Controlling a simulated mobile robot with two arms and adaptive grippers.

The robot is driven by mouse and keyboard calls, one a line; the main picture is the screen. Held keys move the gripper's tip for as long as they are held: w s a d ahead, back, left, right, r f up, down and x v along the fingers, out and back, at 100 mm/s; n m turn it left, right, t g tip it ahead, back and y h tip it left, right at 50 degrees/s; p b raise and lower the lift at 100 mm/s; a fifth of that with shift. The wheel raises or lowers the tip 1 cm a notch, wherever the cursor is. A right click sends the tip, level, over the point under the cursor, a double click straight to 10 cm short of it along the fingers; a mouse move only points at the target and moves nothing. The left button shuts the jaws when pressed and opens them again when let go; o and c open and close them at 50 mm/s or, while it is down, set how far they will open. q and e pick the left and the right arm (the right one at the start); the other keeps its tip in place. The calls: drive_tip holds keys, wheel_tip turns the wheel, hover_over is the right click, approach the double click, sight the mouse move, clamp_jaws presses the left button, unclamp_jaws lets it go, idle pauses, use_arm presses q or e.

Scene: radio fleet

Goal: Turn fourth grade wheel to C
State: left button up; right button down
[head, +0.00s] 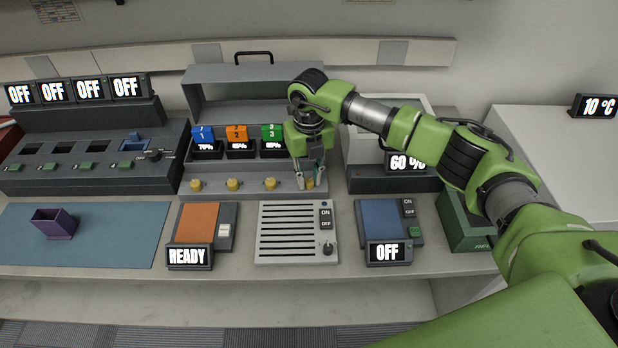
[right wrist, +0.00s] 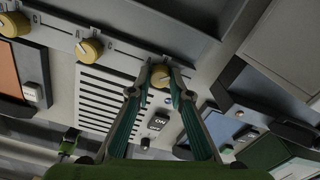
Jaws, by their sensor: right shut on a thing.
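The fourth grade wheel is a small yellow knob (head: 310,183) at the right end of a row on the front of the grey rack (head: 258,75). My right gripper (head: 309,182) reaches down from above with a finger on each side of it. In the right wrist view the same wheel (right wrist: 160,76) sits between the fingertips (right wrist: 160,82), and the gripper is shut on it. Its letter marks and pointer direction are too small or covered to read. The other grade wheels (head: 270,184) stand to its left. My left gripper is not in view.
In the rack, blue (head: 203,134), orange (head: 237,133) and green (head: 271,132) numbered blocks stand behind the wheels. A slotted grey panel (head: 290,232) with ON and OFF buttons lies in front. A blue pad unit (head: 382,222) reading OFF is at right. A purple cup (head: 54,222) is at left.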

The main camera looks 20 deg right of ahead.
sight(309, 180)
drive_tip(key=m, duration=0.4)
drive_tip(key=shift+m, duration=2.2)
drive_tip(key=c, duration=1.8)
unclamp_jaws()
drive_tip(key=shift+c, duration=0.2)
drive_tip(key=shift+r, duration=0.2)
wheel_tip(309, 180, up, 12)
drive_tip(key=shift+f, duration=0.15)
